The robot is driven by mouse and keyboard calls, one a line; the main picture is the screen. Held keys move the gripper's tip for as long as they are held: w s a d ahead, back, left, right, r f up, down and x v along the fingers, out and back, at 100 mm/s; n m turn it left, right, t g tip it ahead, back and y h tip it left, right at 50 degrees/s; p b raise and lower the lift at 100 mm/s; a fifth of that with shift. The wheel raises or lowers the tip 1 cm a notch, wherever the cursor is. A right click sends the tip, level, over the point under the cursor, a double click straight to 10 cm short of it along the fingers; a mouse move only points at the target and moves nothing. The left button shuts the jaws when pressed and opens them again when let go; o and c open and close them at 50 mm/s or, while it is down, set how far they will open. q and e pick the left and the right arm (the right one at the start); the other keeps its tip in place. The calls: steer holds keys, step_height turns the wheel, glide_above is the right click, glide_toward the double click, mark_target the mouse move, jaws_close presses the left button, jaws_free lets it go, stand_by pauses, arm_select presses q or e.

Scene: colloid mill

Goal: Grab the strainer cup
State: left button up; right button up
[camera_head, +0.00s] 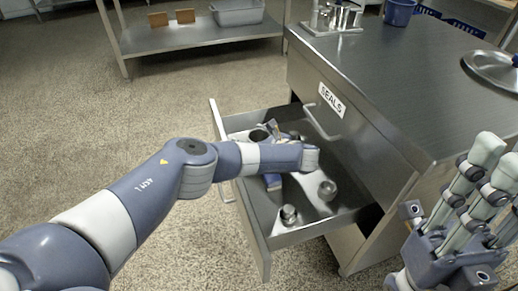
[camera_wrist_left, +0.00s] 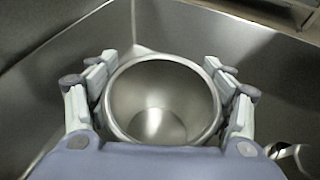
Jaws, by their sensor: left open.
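The strainer cup appears to be the round metal cup (camera_wrist_left: 160,84) in the left wrist view, with its wide opening facing the camera. In the head view my forearm and wrist hide much of this gripper. My right gripper (camera_head: 452,195) is open and empty at the lower right.
The open metal drawer (camera_head: 255,222) also holds two small metal parts, one near the front (camera_head: 288,214) and one farther right (camera_head: 327,190). Its cabinet (camera_head: 400,75) carries a metal fixture (camera_head: 333,17), a blue bucket (camera_head: 399,12) and a round lid (camera_head: 492,68).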

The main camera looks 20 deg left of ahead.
arm_select(q)
steer(key=c, duration=1.3)
steer(key=shift+r, duration=0.1)
